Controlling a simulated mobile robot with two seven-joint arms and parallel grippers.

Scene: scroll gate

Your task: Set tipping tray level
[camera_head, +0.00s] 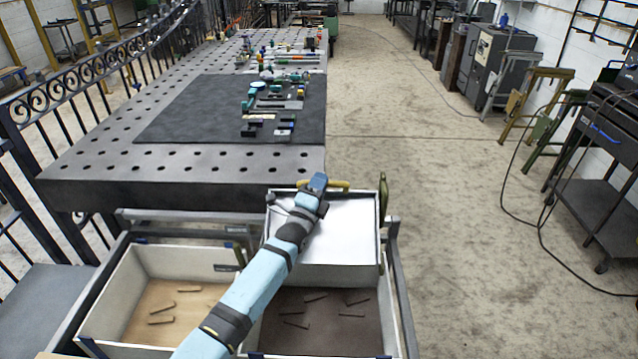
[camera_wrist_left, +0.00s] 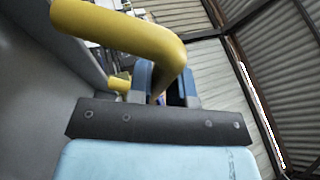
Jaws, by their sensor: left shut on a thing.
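The tipping tray (camera_head: 350,228) is a white box with a pale inner floor, in the middle of the head view. It sits in a grey metal frame (camera_head: 396,265), above the back of the right-hand bin. I cannot tell exactly how far it tilts. A yellow handle (camera_head: 338,184) is on its far edge. My left gripper (camera_head: 317,186) reaches over the tray and is shut on the handle. In the left wrist view the yellow handle (camera_wrist_left: 150,35) bends close in front of the gripper (camera_wrist_left: 160,88); the fingertips are partly hidden. My right gripper is in neither view.
Below are two open bins with several short bars: a light-floored left bin (camera_head: 150,262) and a dark-floored right bin (camera_head: 320,340). A perforated steel table (camera_head: 110,165) with a black mat (camera_head: 190,110) stands behind. An olive upright part (camera_head: 383,195) is at the tray's right.

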